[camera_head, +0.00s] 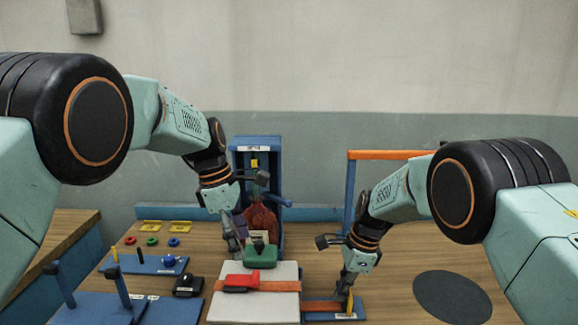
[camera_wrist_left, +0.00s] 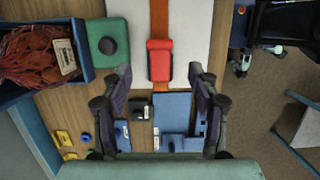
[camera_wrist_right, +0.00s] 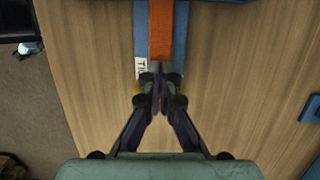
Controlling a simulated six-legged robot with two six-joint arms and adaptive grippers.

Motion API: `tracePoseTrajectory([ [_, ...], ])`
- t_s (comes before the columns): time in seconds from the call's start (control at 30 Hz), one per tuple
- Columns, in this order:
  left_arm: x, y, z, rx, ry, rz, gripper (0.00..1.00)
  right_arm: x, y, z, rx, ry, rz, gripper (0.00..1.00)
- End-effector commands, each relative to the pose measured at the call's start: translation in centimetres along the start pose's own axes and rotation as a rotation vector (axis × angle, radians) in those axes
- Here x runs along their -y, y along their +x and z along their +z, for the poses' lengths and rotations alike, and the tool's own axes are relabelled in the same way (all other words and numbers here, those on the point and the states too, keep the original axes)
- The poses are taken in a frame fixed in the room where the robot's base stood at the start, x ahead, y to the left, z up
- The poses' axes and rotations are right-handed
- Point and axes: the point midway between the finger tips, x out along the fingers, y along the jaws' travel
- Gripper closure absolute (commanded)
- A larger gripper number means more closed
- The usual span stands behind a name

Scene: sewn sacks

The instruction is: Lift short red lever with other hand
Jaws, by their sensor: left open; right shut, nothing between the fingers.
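The short red lever (camera_head: 241,281) sits on an orange strap (camera_head: 280,286) that crosses a pale flat sack (camera_head: 255,308). It also shows in the left wrist view (camera_wrist_left: 159,60), just beyond the fingertips and centred between them. My left gripper (camera_head: 236,243) is open and empty, above and behind the lever, beside a green block with a dark knob (camera_head: 261,255). My right gripper (camera_head: 345,292) is shut with nothing in it, over the strap's right end on a blue labelled plate (camera_head: 350,313). In the right wrist view its tips meet over the strap (camera_wrist_right: 160,35); contact cannot be told.
A blue stand (camera_head: 258,150) holding a red net sack (camera_head: 262,218) is at the back. A blue post with an orange bar (camera_head: 390,154) rises behind my right gripper. Blue pegs (camera_head: 120,285) stand front left. A dark round mat (camera_head: 452,297) lies right, with bare table around it.

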Motion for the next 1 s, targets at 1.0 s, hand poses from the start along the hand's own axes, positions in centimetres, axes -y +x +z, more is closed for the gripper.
tracePoseTrajectory([
  [1.0,0.0,9.6,-0.1,-0.002,0.002,0.001,0.4,0.0,0.1,-0.2,-0.002,0.001,0.001,1.0],
])
